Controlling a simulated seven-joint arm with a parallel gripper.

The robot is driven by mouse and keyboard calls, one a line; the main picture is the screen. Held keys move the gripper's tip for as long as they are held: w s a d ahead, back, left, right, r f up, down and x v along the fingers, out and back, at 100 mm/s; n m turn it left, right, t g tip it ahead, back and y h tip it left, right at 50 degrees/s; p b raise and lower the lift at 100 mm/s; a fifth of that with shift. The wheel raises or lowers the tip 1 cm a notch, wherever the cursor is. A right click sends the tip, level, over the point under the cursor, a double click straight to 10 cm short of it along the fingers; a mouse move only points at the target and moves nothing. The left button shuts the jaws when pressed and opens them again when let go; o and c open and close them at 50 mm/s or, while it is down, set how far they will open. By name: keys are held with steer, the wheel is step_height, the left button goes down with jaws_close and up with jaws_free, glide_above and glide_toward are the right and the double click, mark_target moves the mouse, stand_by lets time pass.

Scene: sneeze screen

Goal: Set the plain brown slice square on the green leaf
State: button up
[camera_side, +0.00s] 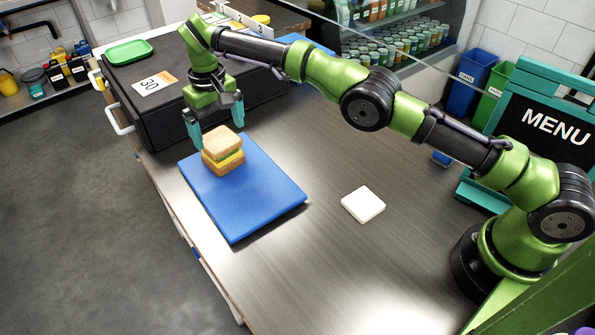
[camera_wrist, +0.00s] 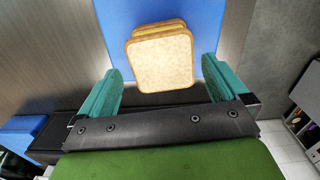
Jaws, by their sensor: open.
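A stacked sandwich stands on the blue cutting board (camera_side: 255,205) in the side view. Its plain brown top slice (camera_side: 222,139) lies over a yellow layer and a green layer (camera_side: 229,162), with a lower brown slice (camera_side: 223,167) beneath. In the wrist view the top slice (camera_wrist: 162,60) shows from above, nearly covering the layers under it. My gripper (camera_side: 217,122) is open and empty, at the back edge of the stack. In the wrist view its teal fingers (camera_wrist: 166,85) are spread to either side of the slice's near edge. Whether they touch it I cannot tell.
A white square block (camera_side: 363,204) lies on the steel counter right of the board. A black box (camera_side: 150,100) with a green tray (camera_side: 129,52) stands behind left. A menu board (camera_side: 550,125) is at the right. The front counter is clear.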

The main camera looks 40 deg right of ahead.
steer(key=shift+s+d, duration=0.25)
steer(key=shift+d, duration=0.2)
steer(key=shift+s+d, duration=0.75)
steer(key=shift+d, duration=0.05)
steer(key=s+d, duration=0.7)
steer(key=d, duration=0.3)
steer(key=s+a+f+m, duration=0.1)
steer(key=s+a, duration=0.1)
steer(key=s, duration=0.7)
steer(key=s+a+f, duration=0.2)
steer(key=s+a, duration=0.1)
steer(key=s, duration=0.6)
glide_above(254, 197)
steer(key=shift+s+d+f, duration=0.2)
steer(key=shift+s+f, duration=0.1)
steer(key=shift+f, duration=0.2)
steer(key=f, duration=0.3)
steer(key=shift+w+a, duration=0.2)
steer(key=shift+w, duration=0.1)
steer(key=shift+w+r, duration=0.1)
steer(key=shift+r, duration=0.2)
step_height(254, 197, up, 16)
steer(key=s+d+r+m+t+y, duration=0.1)
steer(key=s+d+r+t+y, duration=0.1)
steer(key=s+d, duration=0.9)
steer(key=d+r+t, duration=0.1)
steer(key=d, duration=0.2)
steer(key=shift+d+r, duration=0.15)
steer(key=shift+d, duration=0.2)
